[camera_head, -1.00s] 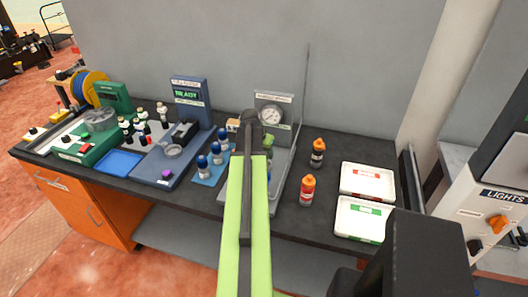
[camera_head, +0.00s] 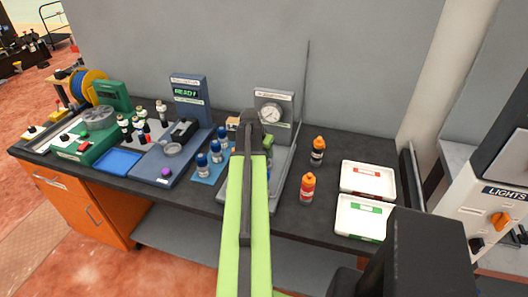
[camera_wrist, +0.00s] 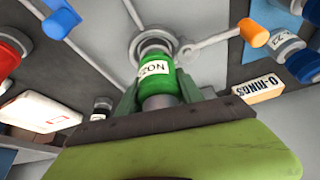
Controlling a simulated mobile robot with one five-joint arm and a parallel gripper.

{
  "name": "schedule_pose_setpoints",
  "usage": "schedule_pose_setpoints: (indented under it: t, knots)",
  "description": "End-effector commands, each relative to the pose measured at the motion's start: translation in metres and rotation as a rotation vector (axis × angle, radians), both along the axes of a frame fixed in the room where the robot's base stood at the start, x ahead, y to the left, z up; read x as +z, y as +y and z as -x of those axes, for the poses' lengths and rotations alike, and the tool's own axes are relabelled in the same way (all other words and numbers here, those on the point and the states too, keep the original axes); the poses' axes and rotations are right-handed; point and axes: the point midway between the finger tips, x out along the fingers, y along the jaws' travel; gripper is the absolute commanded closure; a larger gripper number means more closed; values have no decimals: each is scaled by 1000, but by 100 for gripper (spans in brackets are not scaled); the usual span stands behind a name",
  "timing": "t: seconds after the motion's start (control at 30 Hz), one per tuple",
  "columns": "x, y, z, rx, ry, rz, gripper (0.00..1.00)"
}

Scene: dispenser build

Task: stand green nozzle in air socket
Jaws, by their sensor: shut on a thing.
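The green nozzle (camera_wrist: 156,76), with a white label reading NOZ, is between the two fingers of my gripper (camera_wrist: 157,92) in the wrist view. My gripper is shut on it. The nozzle's far end lines up with a round grey ring socket (camera_wrist: 152,44) on a grey plate. I cannot tell whether it is seated or just above. In the head view a bit of green nozzle (camera_head: 268,141) shows beside my arm, in front of the grey gauge stand (camera_head: 273,100). My arm hides the socket there.
In the head view, blue-capped bottles (camera_head: 202,160) stand left of my arm. Orange-capped bottles (camera_head: 307,188) and white trays (camera_head: 361,217) are to the right.

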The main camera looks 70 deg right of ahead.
Motion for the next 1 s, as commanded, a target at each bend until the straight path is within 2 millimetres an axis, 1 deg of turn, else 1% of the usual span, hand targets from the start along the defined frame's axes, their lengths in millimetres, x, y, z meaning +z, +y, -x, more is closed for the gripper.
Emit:
schedule_pose_setpoints:
  t: [0.13,0.17,0.2,0.23,0.57,1.0]
  knots:
    - [-3,0,0,0,0,1,100]
    - [-3,0,0,1,1,1,55]
    - [-3,0,0,1,1,1,50]
    - [-2,0,0,1,1,1,47]
    - [0,1,-1,1,0,0,47]
    - [37,16,-2,1,0,0,47]
